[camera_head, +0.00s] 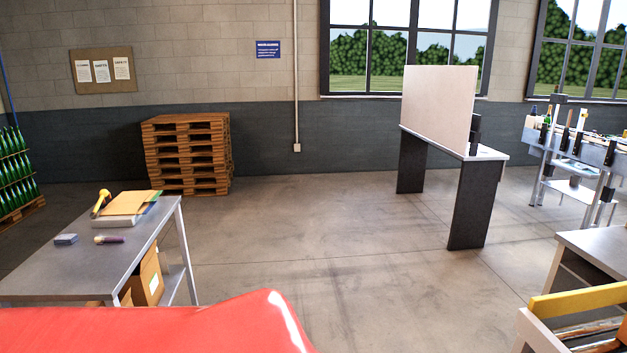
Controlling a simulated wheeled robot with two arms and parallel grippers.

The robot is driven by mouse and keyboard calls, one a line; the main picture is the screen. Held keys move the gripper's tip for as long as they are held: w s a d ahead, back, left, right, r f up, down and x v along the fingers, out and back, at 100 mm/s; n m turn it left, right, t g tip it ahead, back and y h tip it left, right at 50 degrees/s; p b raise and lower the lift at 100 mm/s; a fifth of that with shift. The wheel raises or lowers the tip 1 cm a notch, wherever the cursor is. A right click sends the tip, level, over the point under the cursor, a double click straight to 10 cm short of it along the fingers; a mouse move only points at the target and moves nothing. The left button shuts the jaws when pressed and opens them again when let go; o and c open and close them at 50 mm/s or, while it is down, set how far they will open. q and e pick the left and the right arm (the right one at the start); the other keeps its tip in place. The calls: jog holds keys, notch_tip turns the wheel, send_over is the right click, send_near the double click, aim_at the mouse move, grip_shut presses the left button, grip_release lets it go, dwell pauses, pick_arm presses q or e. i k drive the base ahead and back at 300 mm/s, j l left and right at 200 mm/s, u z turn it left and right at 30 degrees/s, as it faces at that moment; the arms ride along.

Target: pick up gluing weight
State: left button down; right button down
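I cannot make out anything that is clearly the gluing weight. A small grey-blue block (66,239) lies on the metal table (40,271) at the left. A short dark rod-like item (108,239) with a pale end lies just right of the block. Both are too small to identify for sure. Neither of my grippers is in view.
The left table also holds a yellow-handled tool (101,203) and yellow folders (130,203). Pallets (187,153) stand by the wall. A panelled desk (468,205), a cluttered workbench (590,150) and a yellow-edged crate (577,302) are right. The middle floor is clear.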

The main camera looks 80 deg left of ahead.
aim_at(107, 199)
jog(key=u, duration=4)
jog(key=i+l+z, duration=0.3)
jog(key=i+l, duration=0.2)
jog(key=i, duration=0.3)
jog(key=i+l+z, duration=0.35)
jog(key=i, duration=0.5)
jog(key=i+z, duration=0.3)
jog(key=i, duration=0.55)
jog(key=i+u, duration=0.1)
jog(key=i, duration=1)
jog(key=i+l, duration=0.2)
jog(key=i, duration=0.95)
jog(key=i+u, duration=0.7)
jog(key=i+l+u, duration=0.15)
jog(key=u, duration=0.2)
jog(key=i+l, duration=0.05)
jog(key=i, duration=0.05)
